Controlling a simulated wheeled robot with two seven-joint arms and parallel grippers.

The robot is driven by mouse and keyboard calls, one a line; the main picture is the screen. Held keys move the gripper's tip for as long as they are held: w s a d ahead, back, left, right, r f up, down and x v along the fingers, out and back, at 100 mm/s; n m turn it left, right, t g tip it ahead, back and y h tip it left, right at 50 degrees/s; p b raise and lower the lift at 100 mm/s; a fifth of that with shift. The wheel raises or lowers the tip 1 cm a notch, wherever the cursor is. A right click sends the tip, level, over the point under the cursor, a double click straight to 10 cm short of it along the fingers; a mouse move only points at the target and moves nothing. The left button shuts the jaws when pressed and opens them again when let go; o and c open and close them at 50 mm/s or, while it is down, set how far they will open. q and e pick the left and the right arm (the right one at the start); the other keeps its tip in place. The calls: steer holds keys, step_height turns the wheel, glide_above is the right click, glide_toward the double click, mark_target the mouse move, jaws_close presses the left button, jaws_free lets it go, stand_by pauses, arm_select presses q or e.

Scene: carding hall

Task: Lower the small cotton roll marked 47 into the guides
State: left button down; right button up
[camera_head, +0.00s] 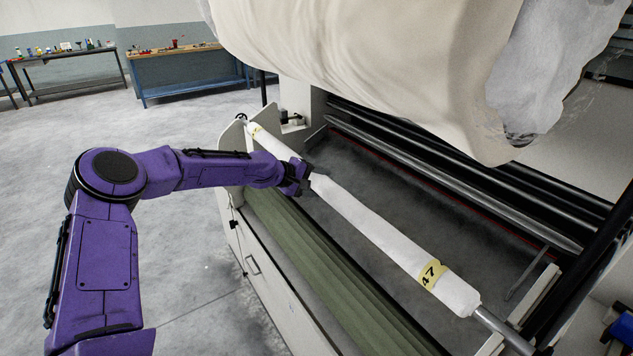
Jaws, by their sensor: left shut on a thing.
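The small cotton roll (375,228) is a long white cylinder on a metal rod, with a yellow band marked 47 near its right end and another yellow mark near its far left end. It lies slantwise along the machine's open bay. My left gripper (300,178) is shut around the roll, left of its middle. The roll's far end is beside a white end plate (232,137), which looks like a guide. Its bare near rod end is by a white bracket (537,306) at the lower right. I cannot tell whether the rod rests in either. My right gripper is not in view.
A large cream cotton mass (380,65) hangs over the bay. Green fluted rollers (300,245) run along the front, and dark bars (450,180) along the back. A blue-framed bench (180,65) and another table (75,62) stand behind. The floor at left is clear.

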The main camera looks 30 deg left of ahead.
arm_select(q)
steer(key=shift+f+b, duration=1.8)
steer(key=shift+f, duration=0.45)
steer(key=shift+f, duration=0.15)
steer(key=shift+f+b, duration=2.55)
steer(key=shift+f, duration=0.35)
steer(key=shift+f+b, duration=2.55)
steer(key=shift+f, duration=0.4)
